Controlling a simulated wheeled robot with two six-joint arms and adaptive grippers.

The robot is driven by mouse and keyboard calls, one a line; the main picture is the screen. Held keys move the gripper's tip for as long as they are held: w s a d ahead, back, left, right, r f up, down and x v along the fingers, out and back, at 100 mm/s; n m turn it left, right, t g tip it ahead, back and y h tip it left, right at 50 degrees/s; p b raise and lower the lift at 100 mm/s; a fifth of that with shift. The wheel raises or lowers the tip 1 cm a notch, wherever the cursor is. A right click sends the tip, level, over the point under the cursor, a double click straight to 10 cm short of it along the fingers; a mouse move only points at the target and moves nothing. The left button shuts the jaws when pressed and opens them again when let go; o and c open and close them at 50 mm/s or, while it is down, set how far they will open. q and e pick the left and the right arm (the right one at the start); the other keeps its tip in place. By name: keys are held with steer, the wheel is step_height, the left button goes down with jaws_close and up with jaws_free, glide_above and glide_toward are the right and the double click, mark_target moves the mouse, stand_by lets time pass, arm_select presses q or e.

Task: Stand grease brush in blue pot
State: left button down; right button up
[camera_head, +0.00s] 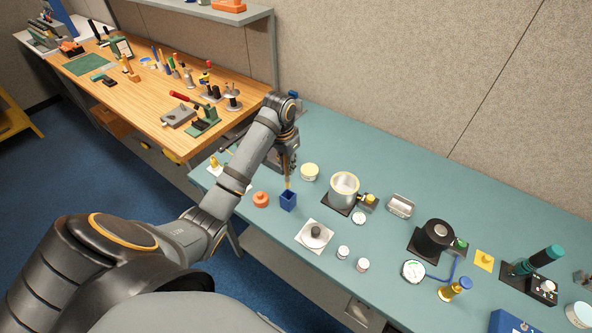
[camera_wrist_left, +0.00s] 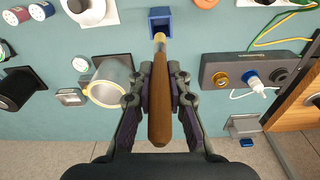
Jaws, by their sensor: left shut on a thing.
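My left gripper (camera_head: 288,168) is shut on the grease brush. The brush has a brown wooden handle (camera_wrist_left: 158,115) and a pale end, which points down towards the table (camera_head: 287,184). The small square blue pot (camera_head: 288,203) stands on the teal bench just below the brush; it also shows at the top of the left wrist view (camera_wrist_left: 160,16). The brush's lower end is at the pot's near rim in the wrist view. I cannot tell whether it is above the mouth or slightly inside. My right gripper is not in view.
An orange lidded jar (camera_head: 261,200) stands close left of the pot. A white plate with a round knob (camera_head: 315,236) lies in front. A grey control box (camera_wrist_left: 255,72) is nearby.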

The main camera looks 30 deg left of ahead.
mark_target(288, 184)
arm_select(q)
steer(key=shift+w+a+f, duration=0.2)
steer(key=shift+a+f, duration=0.1)
steer(key=shift+f, duration=0.3)
steer(key=f, duration=0.4)
steer(key=shift+s+d, duration=0.25)
steer(key=shift+d, duration=0.1)
step_height(288, 184, down, 3)
steer(key=shift+w+a+r+b, duration=0.1)
steer(key=shift+a+b, duration=0.05)
steer(key=shift+b, duration=0.3)
steer(key=shift+f, duration=1.05)
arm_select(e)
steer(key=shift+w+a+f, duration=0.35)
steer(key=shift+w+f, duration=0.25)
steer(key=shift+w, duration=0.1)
arm_select(q)
steer(key=c, duration=1.2)
jaws_free()
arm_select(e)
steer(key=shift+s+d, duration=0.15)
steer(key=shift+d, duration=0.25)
arm_select(q)
steer(key=shift+r, duration=0.15)
